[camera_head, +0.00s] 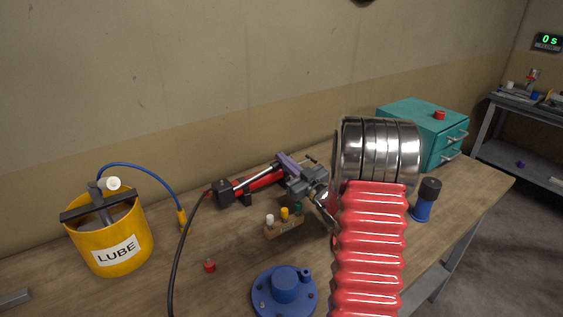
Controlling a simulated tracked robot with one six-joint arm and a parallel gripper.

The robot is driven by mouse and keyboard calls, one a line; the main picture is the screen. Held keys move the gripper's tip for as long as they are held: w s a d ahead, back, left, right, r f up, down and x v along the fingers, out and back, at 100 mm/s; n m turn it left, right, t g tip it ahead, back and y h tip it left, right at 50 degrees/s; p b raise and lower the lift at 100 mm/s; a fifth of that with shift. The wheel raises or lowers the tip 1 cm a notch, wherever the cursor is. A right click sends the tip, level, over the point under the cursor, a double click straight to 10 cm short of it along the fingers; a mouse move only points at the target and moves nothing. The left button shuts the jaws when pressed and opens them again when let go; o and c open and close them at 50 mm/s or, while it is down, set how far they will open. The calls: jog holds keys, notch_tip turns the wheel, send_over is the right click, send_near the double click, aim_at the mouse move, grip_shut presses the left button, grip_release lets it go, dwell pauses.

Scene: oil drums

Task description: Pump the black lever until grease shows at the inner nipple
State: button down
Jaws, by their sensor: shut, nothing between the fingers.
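A yellow bucket marked LUBE (117,246) stands on the bench at the left. A dark, black-looking bar (82,211) lies across its top, with a grey upright part and a round white piece (114,183). I take the bar for the lever. A blue hose (150,170) arches from there to a yellow end piece (182,219). A blue round flange (265,292) with a raised hub and a small side post lies at the front. I cannot tell which part is the inner nipple. I see no grease. My gripper (300,175) is shut and empty, well right of the bucket.
A wooden block (284,229) holds white, yellow and green caps. A red cap (210,266) lies left of the flange. A blue black-topped cylinder (423,208) and a teal drawer box (405,111) stand at the right. A black hose (174,262) crosses between bucket and flange.

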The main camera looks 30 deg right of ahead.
jog(key=shift+s+d+f, duration=0.2)
jog(key=shift+f, duration=0.5)
notch_tip(320, 180, up, 5)
jog(key=w+a, duration=0.1)
jog(key=s+f, duration=0.1)
jog(key=s, duration=0.8)
jog(key=shift+s+f, duration=0.15)
jog(key=shift+s, duration=0.25)
dwell(0.4)
